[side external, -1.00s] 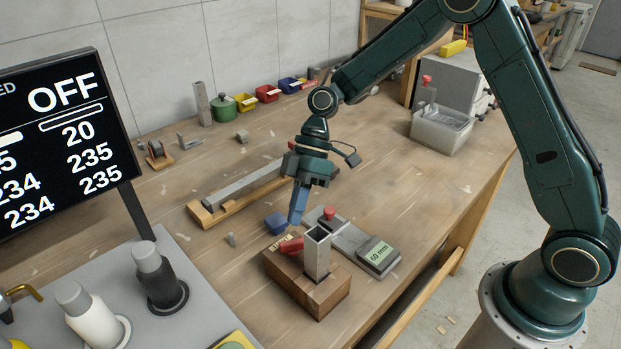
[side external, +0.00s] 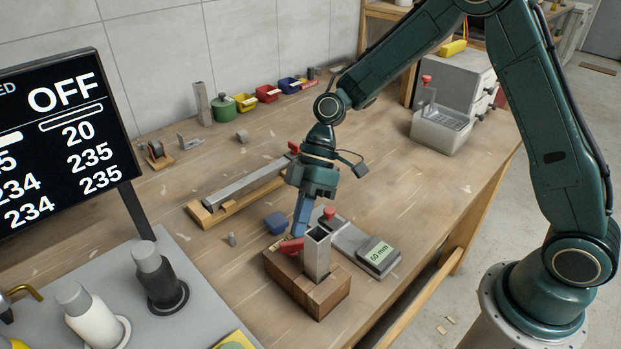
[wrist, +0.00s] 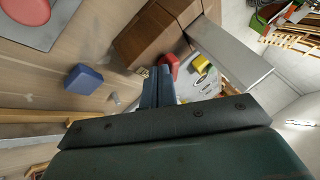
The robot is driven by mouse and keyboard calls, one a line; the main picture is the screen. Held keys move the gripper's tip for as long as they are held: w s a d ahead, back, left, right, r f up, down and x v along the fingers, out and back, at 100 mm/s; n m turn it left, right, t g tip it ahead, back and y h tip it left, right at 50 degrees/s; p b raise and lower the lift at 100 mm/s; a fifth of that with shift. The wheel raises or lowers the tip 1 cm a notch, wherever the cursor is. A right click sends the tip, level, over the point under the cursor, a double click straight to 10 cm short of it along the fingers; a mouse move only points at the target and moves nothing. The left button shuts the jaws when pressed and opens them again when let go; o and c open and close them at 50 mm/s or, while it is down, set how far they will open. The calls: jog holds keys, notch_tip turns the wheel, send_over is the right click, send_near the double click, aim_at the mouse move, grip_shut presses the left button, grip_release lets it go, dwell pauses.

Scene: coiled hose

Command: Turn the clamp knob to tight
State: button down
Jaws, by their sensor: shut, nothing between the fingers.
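The clamp knob is a red handle (side external: 291,245) on the wooden block (side external: 310,292), left of an upright square metal tube (side external: 317,252) that stands in the block. My gripper (side external: 299,234) points down with its blue fingers shut and empty. The fingertips are right at the red knob, on its far side; I cannot tell whether they touch. In the wrist view the shut fingers (wrist: 158,88) end close beside the red knob (wrist: 168,64), with the wooden block (wrist: 150,35) and tube (wrist: 232,50) beyond. The fingers partly hide a label on the block.
A small blue block (side external: 276,223) sits just left of my fingers. A metal bar on a wooden holder (side external: 210,212) lies behind. A display screen (side external: 65,140) stands at left.

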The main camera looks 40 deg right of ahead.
jog(key=shift+s+d+m+t, duration=0.1)
jog(key=shift+s+m+t, duration=0.2)
jog(key=shift+m, duration=0.25)
jog(key=shift+s+d+m+t, duration=0.1)
jog(key=shift+s+m+t, duration=0.05)
jog(key=shift+m+t, duration=0.35)
jog(key=shift+s+m, duration=0.1)
jog(key=shift+m, duration=0.25)
jog(key=s+m+t, duration=0.1)
jog(key=m+t, duration=0.1)
jog(key=m, duration=0.1)
jog(key=shift+s, duration=0.15)
jog(key=shift+s+a, duration=0.25)
jog(key=shift+s, duration=0.35)
jog(key=shift+s+a, duration=0.25)
jog(key=shift+s, duration=0.2)
jog(key=shift+w, duration=0.2)
